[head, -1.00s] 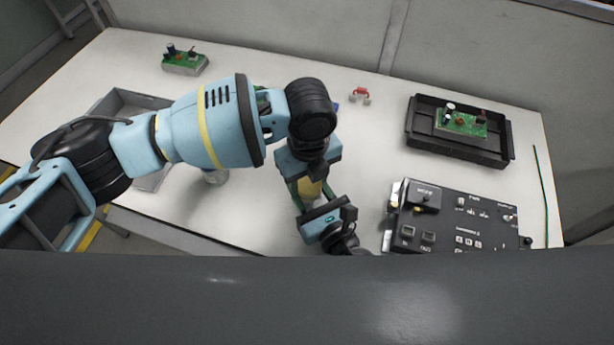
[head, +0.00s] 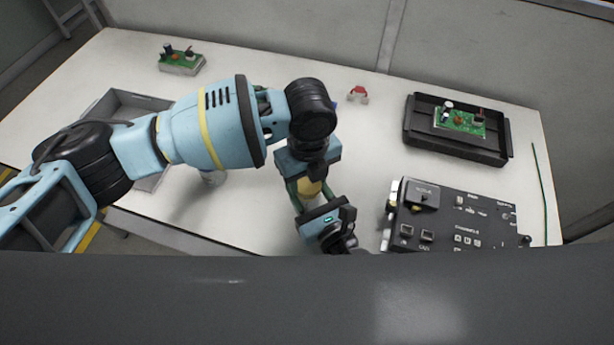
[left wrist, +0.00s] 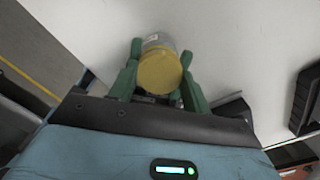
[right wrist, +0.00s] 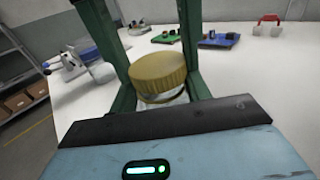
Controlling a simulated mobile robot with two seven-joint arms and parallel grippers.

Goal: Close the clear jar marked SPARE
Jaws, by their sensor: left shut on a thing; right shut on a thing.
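A clear jar (left wrist: 158,40) with a yellow-gold lid (left wrist: 161,69) is between the green fingers of my left gripper (left wrist: 160,70), which is shut on the lid. In the right wrist view the ribbed lid (right wrist: 158,72) sits level at the jar's top, with a little clear glass (right wrist: 162,98) below it. My right gripper (head: 318,203) is at the same jar, on the near side, and is shut on it; its grip is mostly hidden. The lid (head: 311,188) shows small in the head view. I cannot read the mark SPARE.
A grey tray (head: 143,103) is partly behind my left arm. A black control box (head: 460,218) stands right of the jar. A black tray with a green board (head: 460,120) is behind it. Another board (head: 181,62) stands far left. A small red-handled object (head: 358,92) is at the back.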

